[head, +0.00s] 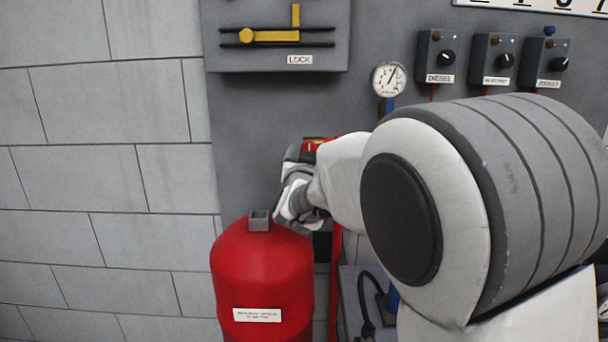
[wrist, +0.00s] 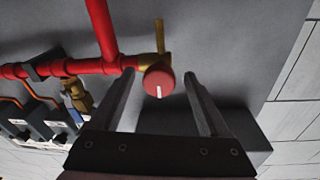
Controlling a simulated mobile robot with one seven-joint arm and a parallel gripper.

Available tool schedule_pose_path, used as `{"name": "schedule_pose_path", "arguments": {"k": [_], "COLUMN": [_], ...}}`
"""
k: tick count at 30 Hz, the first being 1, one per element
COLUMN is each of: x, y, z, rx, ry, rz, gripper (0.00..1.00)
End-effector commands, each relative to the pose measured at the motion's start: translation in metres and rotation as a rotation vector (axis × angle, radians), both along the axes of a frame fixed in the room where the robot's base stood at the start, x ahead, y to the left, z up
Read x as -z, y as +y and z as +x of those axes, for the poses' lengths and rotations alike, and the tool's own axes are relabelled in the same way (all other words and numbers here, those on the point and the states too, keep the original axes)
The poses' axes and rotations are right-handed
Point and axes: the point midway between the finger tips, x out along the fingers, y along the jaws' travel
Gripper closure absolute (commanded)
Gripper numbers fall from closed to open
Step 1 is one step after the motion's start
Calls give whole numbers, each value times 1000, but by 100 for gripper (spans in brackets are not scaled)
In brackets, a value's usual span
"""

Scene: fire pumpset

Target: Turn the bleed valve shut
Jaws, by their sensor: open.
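The bleed valve's round red knob (wrist: 159,82) shows in the wrist view, with a white mark on its face. It sits on a brass fitting (wrist: 159,42) at the end of a red pipe (wrist: 100,67). My gripper (wrist: 160,76) is open, its two dark fingers on either side of the knob in the picture, with gaps visible on both sides. I cannot tell how deep the fingers reach along it. In the head view my wrist (head: 296,192) is in front of the wall panel, and my arm hides the fingertips. A bit of red (head: 318,143) shows behind it.
A red tank (head: 262,278) stands below my wrist in the head view. A gauge (head: 388,79), several control boxes (head: 436,58) and a LOCK panel with a yellow slide (head: 280,36) are on the wall. A grey box (wrist: 250,135) lies beside the right finger in the wrist view.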

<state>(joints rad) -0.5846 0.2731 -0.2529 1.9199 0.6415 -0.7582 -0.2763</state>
Motion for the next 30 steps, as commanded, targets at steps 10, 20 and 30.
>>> {"name": "schedule_pose_path", "arguments": {"k": [10, 20, 30], "x": [2, 7, 9], "y": [6, 11, 12], "z": [-73, -137, -154], "rx": [-3, -2, 0], "ry": [-1, 0, 0], "rz": [0, 0, -1], "gripper": [21, 21, 21]}}
